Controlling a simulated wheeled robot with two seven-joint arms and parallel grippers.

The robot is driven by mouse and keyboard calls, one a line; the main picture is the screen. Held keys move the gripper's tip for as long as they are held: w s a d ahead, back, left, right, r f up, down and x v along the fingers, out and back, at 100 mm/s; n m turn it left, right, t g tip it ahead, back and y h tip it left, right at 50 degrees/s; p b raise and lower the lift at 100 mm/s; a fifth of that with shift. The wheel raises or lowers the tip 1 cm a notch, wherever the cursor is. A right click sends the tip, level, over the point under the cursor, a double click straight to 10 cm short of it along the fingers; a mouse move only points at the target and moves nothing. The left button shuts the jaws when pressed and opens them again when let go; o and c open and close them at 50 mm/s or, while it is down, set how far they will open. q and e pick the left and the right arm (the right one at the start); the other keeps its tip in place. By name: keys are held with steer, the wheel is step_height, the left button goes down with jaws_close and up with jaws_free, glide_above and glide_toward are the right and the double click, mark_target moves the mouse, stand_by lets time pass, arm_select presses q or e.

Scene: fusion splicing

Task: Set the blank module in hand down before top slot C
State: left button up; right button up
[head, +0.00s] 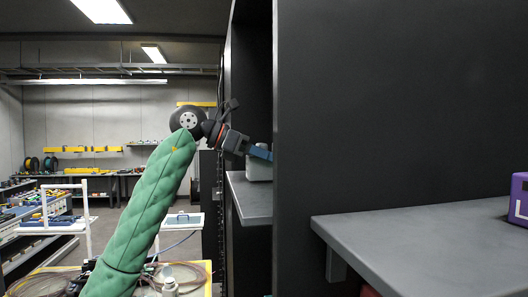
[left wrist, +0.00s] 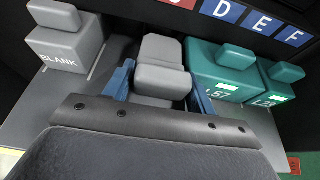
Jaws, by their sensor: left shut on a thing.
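My left gripper (head: 259,152) reaches into the dark cabinet in the head view. Its blue fingers (left wrist: 159,92) are shut on a plain grey module (left wrist: 160,68), one finger on each side. In the head view the grey module (head: 259,169) shows at the fingertips, just over the shelf (head: 250,199); whether it touches the shelf I cannot tell. In the left wrist view a red slot label (left wrist: 182,3) is cut off at the top edge, almost straight beyond the module, left of blue labels D, E and F (left wrist: 258,22). My right gripper is out of view.
A grey module marked BLANK (left wrist: 66,42) stands left of the held one. Green modules (left wrist: 222,75) stand close on its right, the nearer marked L57. The cabinet's side panel (head: 400,110) hides much of the inside. A purple block (head: 519,195) sits on another shelf (head: 420,245).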

arm_select(q)
steer(key=shift+f, duration=0.15)
steer(key=shift+s+a, duration=0.1)
steer(key=shift+a, duration=0.1)
steer(key=shift+f, duration=0.1)
steer(key=shift+d, duration=0.15)
steer(key=o, duration=1)
steer(key=shift+o, duration=0.2)
